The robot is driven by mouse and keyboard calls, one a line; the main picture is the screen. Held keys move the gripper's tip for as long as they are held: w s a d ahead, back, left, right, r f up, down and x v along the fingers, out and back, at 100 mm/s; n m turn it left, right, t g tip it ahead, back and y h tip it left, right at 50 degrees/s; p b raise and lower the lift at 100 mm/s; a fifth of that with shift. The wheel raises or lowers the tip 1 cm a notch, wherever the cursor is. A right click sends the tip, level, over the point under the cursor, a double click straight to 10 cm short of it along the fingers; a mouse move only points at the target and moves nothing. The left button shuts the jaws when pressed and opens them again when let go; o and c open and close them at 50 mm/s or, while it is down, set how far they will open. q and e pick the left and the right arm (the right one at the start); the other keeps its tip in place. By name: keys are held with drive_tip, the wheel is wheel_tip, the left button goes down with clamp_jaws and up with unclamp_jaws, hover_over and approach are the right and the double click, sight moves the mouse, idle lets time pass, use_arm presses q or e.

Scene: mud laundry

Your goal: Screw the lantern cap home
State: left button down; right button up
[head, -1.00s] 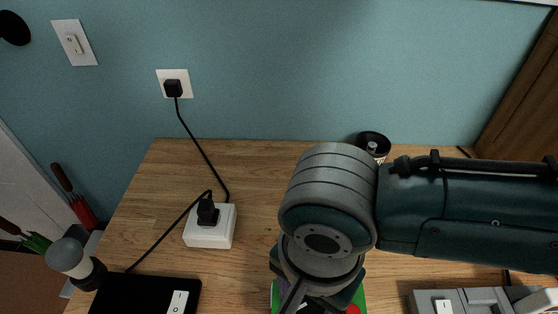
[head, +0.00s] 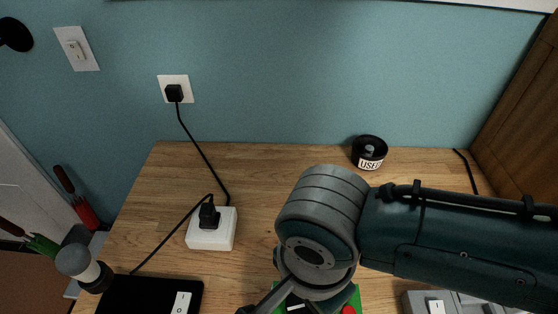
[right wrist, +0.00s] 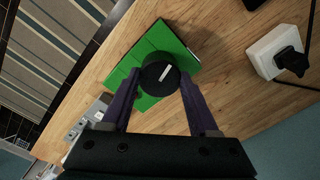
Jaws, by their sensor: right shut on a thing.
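In the right wrist view, a round black cap (right wrist: 157,82) with a white line across its top is between the two fingers of my right gripper (right wrist: 160,76). The gripper is shut on it. The cap is above a green mat (right wrist: 150,42); whatever is directly under the cap is hidden by it. In the head view, my right wrist covers the cap and most of the green mat (head: 354,298), and the right fingers are hidden. My left gripper is not in view.
A white socket box (head: 212,234) with a black plug stands left of my right arm, its cord running to the wall. A black tin marked USED (head: 369,153) stands at the back. A black panel (head: 140,296) is at front left.

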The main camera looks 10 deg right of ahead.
drive_tip(key=shift+a+r+m+p, duration=0.1)
drive_tip(key=shift+m+p, duration=0.55)
drive_tip(key=shift+m, duration=0.75)
drive_tip(key=shift+m+p, duration=0.55)
drive_tip(key=shift+m, duration=0.95)
drive_tip(key=shift+m+p, duration=0.55)
drive_tip(key=shift+m, duration=0.95)
